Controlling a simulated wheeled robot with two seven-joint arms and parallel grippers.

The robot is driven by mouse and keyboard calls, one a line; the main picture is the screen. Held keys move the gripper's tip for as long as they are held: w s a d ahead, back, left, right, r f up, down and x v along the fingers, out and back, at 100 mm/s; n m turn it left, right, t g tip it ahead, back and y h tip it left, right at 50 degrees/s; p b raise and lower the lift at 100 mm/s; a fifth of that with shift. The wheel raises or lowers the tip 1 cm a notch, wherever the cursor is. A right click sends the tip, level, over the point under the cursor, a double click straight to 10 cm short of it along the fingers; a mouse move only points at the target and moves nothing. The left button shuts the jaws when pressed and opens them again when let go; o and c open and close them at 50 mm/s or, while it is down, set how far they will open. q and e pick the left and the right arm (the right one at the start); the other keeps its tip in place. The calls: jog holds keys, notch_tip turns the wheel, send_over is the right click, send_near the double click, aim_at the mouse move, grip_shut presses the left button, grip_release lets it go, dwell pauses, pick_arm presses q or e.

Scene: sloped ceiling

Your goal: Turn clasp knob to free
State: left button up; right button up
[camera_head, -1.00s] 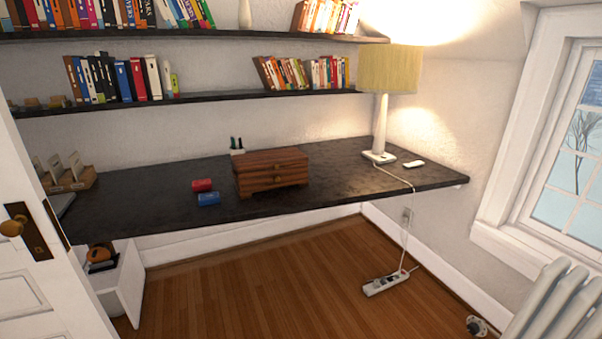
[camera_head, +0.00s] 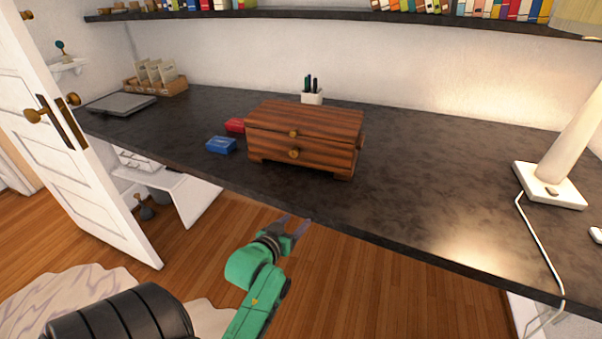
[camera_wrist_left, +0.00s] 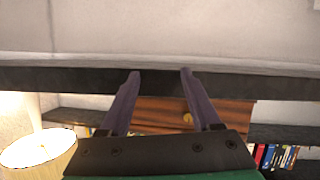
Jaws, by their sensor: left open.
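A striped wooden box (camera_head: 305,128) stands on the dark desk. A small brass knob (camera_head: 294,133) sits at the upper part of its front, and a larger round knob (camera_head: 294,153) sits below it on the front. My left gripper (camera_head: 296,221) is open and empty, in front of the desk's front edge and below the box, apart from it. In the left wrist view, the open fingers (camera_wrist_left: 160,73) frame part of the box (camera_wrist_left: 160,112), and a brass knob (camera_wrist_left: 187,119) shows near the right finger. My right gripper is not in view.
A blue case (camera_head: 221,145) and a red case (camera_head: 235,125) lie left of the box. A pen holder (camera_head: 312,97) stands behind it. The dark desk (camera_head: 420,185) is clear to its right, up to the lamp base (camera_head: 548,184). A white door (camera_head: 70,130) stands at left.

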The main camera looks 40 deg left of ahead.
aim_at(293, 154)
pick_arm(q)
jog(key=s+a+r+n+t+y, duration=0.25)
jog(key=a+r, duration=0.35)
jog(key=r, duration=0.5)
jog(key=shift+t, duration=0.45)
jog(key=x, duration=1.4)
jog(key=shift+w+p, duration=0.25)
jog(key=shift+p, duration=0.1)
jog(key=shift+m, duration=0.25)
grip_shut()
